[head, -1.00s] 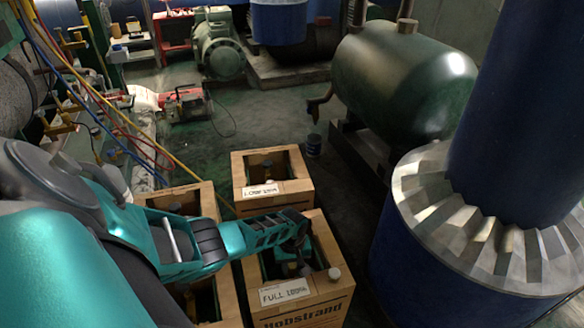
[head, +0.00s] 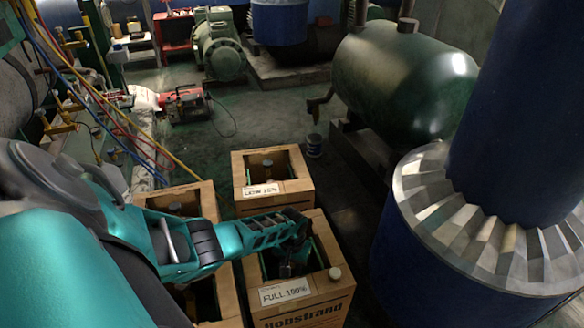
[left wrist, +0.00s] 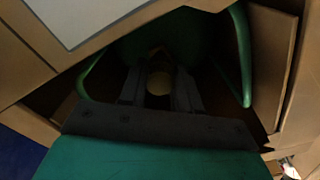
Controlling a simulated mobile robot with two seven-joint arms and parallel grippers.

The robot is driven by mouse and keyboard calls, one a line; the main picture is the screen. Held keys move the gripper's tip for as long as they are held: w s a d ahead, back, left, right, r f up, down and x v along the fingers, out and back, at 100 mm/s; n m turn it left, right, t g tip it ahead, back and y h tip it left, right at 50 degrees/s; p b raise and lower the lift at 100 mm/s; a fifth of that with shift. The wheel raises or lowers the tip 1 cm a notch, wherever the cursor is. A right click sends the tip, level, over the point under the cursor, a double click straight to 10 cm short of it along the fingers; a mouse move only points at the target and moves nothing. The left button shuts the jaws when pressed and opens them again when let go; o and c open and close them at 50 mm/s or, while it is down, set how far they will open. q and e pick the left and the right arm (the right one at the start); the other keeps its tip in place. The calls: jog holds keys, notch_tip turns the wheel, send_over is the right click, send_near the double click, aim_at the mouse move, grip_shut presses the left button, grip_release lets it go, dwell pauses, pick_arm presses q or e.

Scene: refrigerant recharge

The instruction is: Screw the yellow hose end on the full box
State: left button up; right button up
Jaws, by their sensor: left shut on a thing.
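The full box (head: 310,298) is a cardboard carton with an open top and a "FULL 100%" label (head: 285,291). My left gripper (head: 292,262) reaches down into its opening from the left. In the left wrist view, the two dark fingers (left wrist: 158,92) are closed around a dim yellowish round piece (left wrist: 158,83), which looks like the hose end. Green handle bars (left wrist: 236,60) of the tank inside show on both sides. The yellow hose (head: 180,163) runs down from the upper left and passes behind my left arm. Its lower part and the valve are hidden or too dark.
A "LOW" labelled box (head: 272,178) stands behind the full box, and another open carton (head: 207,199) is to the left, partly under my arm. A blue column with a metal flange (head: 480,230) stands close on the right. Red and blue hoses (head: 62,82) hang at the left.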

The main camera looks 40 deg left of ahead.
pick_arm(q)
jog(key=shift+s+a+f, duration=0.1)
jog(key=shift+m, duration=0.7)
jog(key=o, duration=0.6)
jog(key=shift+m, duration=0.3)
jog(key=o, duration=0.5)
pick_arm(e)
jog(key=shift+f, duration=0.15)
pick_arm(q)
jog(key=shift+r+p, duration=0.4)
jog(key=shift+r, duration=0.3)
notch_tip(320, 180, up, 12)
jog(key=p, duration=0.7)
jog(key=shift+f, duration=0.25)
pick_arm(e)
notch_tip(320, 180, up, 7)
jog(key=shift+s+d, duration=0.15)
jog(key=shift+d, duration=0.2)
